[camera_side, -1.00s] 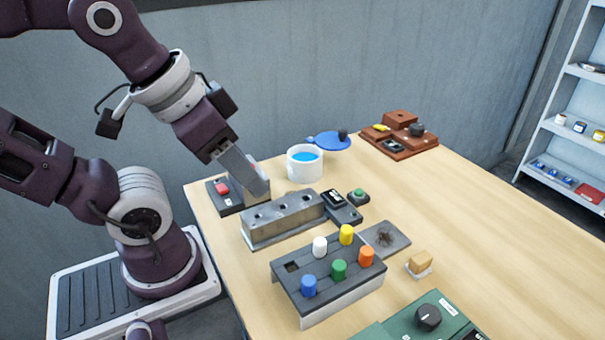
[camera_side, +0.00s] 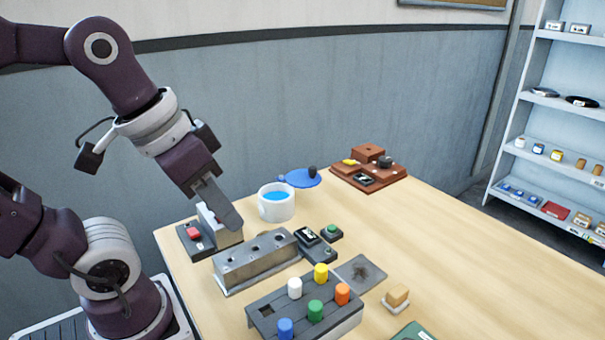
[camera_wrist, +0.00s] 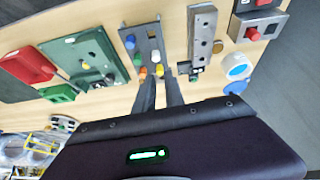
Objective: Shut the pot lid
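The pot (camera_side: 276,207) is white with a blue inside and stands near the back edge of the table. Its blue lid (camera_side: 300,178) with a dark knob lies open behind it to the right, so the pot's mouth is uncovered. In the wrist view the pot (camera_wrist: 236,66) is at the right, with the blue lid (camera_wrist: 235,88) just below it, partly cut off by my gripper's body. My gripper (camera_side: 232,222) is in the air left of the pot, clear of pot and lid. In the wrist view my gripper's (camera_wrist: 160,80) two fingers stand apart with nothing between them.
A grey block with holes (camera_side: 255,262) and a box with a red button (camera_side: 195,234) are near my gripper. A rack of coloured pegs (camera_side: 305,310) is in front. A brown station (camera_side: 370,170) stands right of the lid.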

